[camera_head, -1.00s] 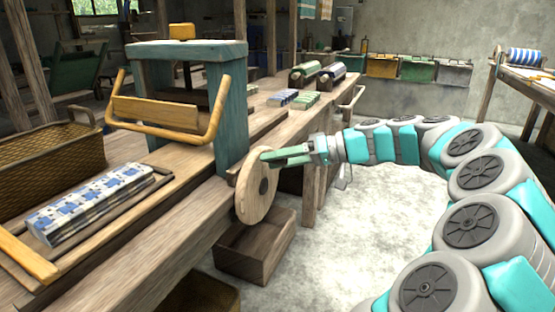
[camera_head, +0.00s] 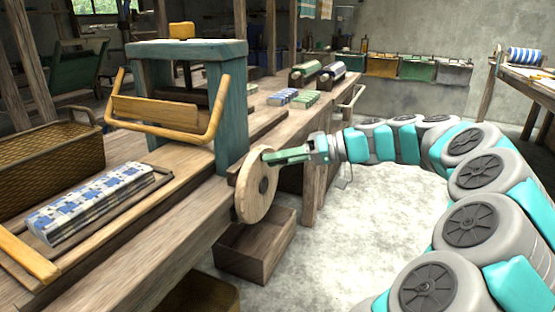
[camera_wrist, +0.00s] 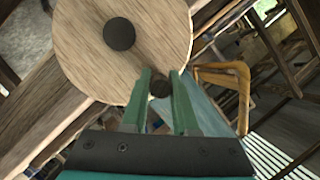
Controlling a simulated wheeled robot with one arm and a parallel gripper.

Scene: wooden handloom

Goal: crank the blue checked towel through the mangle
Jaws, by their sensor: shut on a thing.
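The blue checked towel (camera_head: 95,203), blue, white and grey, lies folded in a shallow tray on the bench, in front of the mangle. The mangle (camera_head: 232,110) has a teal frame and a wooden yoke-like bar. Its round wooden crank wheel (camera_head: 246,195) stands at the bench's side; the wheel with its dark hub also fills the top of the wrist view (camera_wrist: 85,60). My gripper (camera_head: 272,157) reaches the wheel's upper edge from the right. In the wrist view its green fingers (camera_wrist: 160,95) are shut on the dark crank peg (camera_wrist: 160,88). The mangle's rollers are hidden.
A wicker basket (camera_head: 40,160) stands behind the towel at the left. An open wooden box (camera_head: 255,248) sits on the floor below the wheel. Folded cloths and rolls (camera_head: 305,72) lie farther along the bench. The floor to the right is clear around my arm.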

